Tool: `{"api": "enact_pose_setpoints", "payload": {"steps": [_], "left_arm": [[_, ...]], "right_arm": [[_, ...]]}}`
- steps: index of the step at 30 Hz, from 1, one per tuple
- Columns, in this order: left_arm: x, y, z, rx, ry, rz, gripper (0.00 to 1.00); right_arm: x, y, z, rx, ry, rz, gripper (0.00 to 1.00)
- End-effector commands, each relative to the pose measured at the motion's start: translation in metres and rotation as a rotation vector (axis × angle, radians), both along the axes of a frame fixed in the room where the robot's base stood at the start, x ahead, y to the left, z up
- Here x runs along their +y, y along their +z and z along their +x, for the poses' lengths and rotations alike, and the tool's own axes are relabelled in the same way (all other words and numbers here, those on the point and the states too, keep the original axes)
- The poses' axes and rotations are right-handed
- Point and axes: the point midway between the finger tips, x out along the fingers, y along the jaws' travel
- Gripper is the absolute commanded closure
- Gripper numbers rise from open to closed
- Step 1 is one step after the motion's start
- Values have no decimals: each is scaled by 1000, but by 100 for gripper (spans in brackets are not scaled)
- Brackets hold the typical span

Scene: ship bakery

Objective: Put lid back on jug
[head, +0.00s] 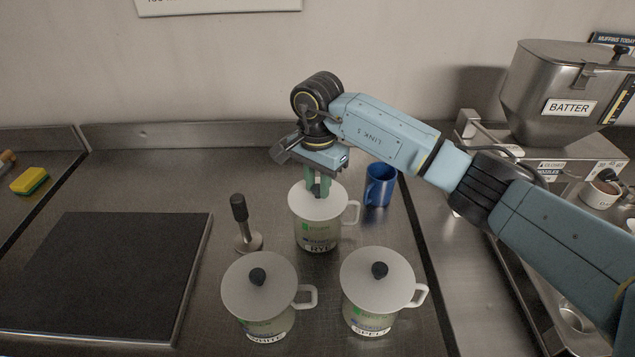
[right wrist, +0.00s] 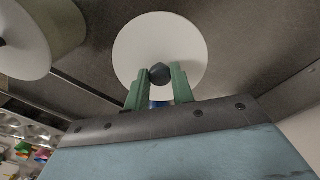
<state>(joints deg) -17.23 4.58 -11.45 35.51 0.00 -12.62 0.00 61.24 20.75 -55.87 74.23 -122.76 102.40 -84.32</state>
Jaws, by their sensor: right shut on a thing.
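The jug labelled RYE (head: 318,236) stands upright on the steel counter, its handle to the right. A white round lid (head: 301,202) with a dark knob covers its top; whether it is fully seated I cannot tell. My right gripper (head: 318,190) comes down from above, its green fingers shut on the lid's knob. In the right wrist view the lid (right wrist: 140,50) shows as a white disc, with the knob (right wrist: 160,74) between the green fingertips (right wrist: 163,78). My left gripper is not in view.
Two lidded jugs, one marked WHITE (head: 259,290) and one SPELT (head: 377,285), stand in front. A tamper-like tool (head: 240,212) stands left of the RYE jug, and a blue mug (head: 379,187) right behind it. A dark board (head: 105,270) lies left; the batter machine (head: 560,90) is right.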

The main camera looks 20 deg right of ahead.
Motion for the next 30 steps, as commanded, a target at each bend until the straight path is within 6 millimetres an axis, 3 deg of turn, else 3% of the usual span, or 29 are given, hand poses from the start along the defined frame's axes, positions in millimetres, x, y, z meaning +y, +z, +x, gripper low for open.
{"api": "enact_pose_setpoints", "payload": {"steps": [11, 12, 17, 23, 28, 30], "left_arm": [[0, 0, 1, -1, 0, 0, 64], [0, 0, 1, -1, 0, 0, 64], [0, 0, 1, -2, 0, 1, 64], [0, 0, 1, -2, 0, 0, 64], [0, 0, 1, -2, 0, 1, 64], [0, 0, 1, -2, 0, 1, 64]], "right_arm": [[0, 0, 0, 0, 0, 0, 99], [0, 0, 0, 0, 0, 0, 75], [0, 0, 0, 0, 0, 0, 54], [0, 0, 0, 1, 0, -1, 50], [0, -1, 0, 1, 0, -1, 31], [0, -1, 0, 1, 0, -1, 29]]}}
